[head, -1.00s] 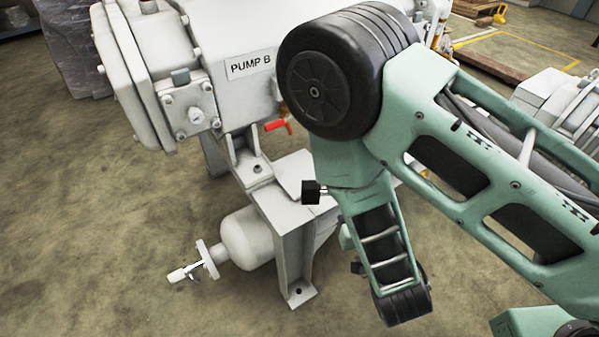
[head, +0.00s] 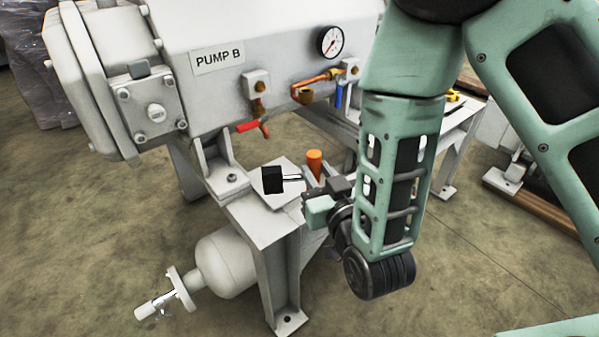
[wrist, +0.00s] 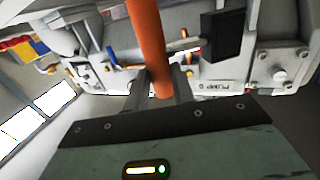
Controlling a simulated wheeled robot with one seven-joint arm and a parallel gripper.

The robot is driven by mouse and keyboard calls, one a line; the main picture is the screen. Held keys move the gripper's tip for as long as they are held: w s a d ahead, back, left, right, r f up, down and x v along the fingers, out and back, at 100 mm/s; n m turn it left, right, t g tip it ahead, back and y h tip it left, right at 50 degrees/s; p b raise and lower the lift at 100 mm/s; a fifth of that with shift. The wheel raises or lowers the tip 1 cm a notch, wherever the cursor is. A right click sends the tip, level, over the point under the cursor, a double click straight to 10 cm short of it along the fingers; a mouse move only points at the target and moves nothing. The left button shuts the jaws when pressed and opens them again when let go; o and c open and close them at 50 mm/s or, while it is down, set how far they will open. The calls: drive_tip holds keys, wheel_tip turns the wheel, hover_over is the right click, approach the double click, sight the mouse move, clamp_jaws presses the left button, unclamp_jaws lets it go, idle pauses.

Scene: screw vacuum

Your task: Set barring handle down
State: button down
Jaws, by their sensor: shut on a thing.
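The barring handle has an orange grip (head: 314,163), a thin silver rod and a black block (head: 272,180) at its end. My gripper (head: 319,190) is shut on the orange grip, which sticks up past the fingers in the head view. In the wrist view the orange grip (wrist: 148,45) runs between the fingers of my gripper (wrist: 160,88), and the black block (wrist: 222,35) lies to its right. In the head view the handle overlaps the pump's pale base plate (head: 262,200); I cannot tell whether it touches.
The pump (head: 190,45) marked PUMP B stands just behind, with a red lever (head: 247,126), a gauge (head: 330,41) and orange pipework. A white cylinder (head: 225,262) lies below the base plate. A pale stand (head: 450,150) is at right. The floor at front left is clear.

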drive_tip(key=b+x, duration=0.1)
drive_tip(key=b, duration=0.3)
drive_tip(key=shift+w+f, duration=0.2)
drive_tip(key=shift+w, duration=0.15)
drive_tip(key=shift+w+a+f+b, duration=0.4)
drive_tip(key=shift+w+f+b, duration=0.15)
drive_tip(key=shift+w, duration=0.85)
drive_tip(key=shift+w+a+f+b, duration=0.4)
drive_tip(key=shift+w+b, duration=0.15)
drive_tip(key=shift+w, duration=0.85)
drive_tip(key=shift+w+a+f+b, duration=0.4)
drive_tip(key=shift+w+f+b, duration=0.15)
drive_tip(key=shift+w, duration=0.85)
drive_tip(key=shift+f, duration=0.1)
drive_tip(key=c, duration=1.2)
unclamp_jaws()
drive_tip(key=shift+o, duration=0.2)
